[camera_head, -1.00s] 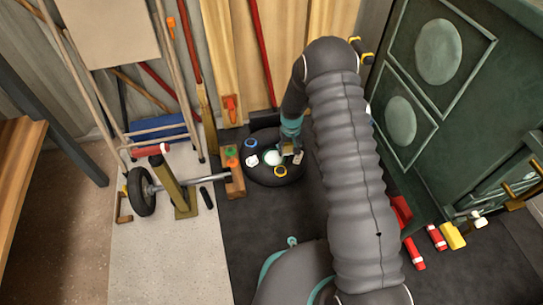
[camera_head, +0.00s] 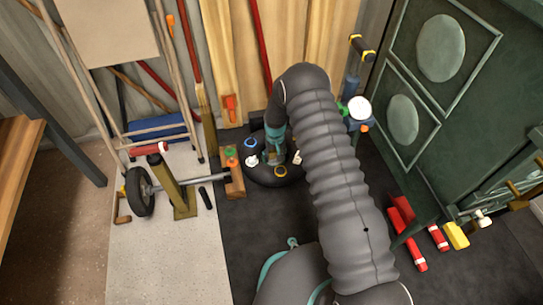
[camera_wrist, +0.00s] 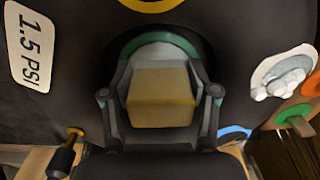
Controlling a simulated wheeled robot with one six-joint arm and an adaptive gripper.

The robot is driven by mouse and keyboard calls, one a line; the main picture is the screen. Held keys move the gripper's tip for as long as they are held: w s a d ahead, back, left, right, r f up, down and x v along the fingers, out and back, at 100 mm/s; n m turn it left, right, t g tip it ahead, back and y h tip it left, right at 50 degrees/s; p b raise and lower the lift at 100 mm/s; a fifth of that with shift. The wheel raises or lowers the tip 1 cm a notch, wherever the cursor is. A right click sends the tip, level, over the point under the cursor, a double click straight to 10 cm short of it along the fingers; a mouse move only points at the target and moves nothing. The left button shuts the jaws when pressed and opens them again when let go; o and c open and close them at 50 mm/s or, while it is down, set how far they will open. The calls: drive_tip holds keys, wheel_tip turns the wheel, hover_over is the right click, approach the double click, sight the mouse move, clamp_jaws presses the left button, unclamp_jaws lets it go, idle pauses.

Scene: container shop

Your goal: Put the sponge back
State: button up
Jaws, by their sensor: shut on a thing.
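The sponge is a tan block (camera_wrist: 162,97), seen in the wrist view between the fingers of my gripper (camera_head: 273,156). My gripper is shut on it. Behind the sponge is a round, teal-rimmed opening (camera_wrist: 150,42) in a dark surface. In the head view my gripper points down over the middle of a round black drum top (camera_head: 262,180).
Coloured fittings sit around the drum top: a blue ring (camera_head: 250,143), a yellow ring (camera_head: 281,171) and a white fitting (camera_head: 252,160). A wooden block with coloured knobs (camera_head: 235,184) stands left. A green cabinet (camera_head: 465,100) is right. Dark floor (camera_head: 260,235) lies clear in front.

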drive_tip(key=shift+f, duration=0.1)
drive_tip(key=shift+f, duration=0.1)
drive_tip(key=o, duration=1.1)
drive_tip(key=shift+r, duration=0.2)
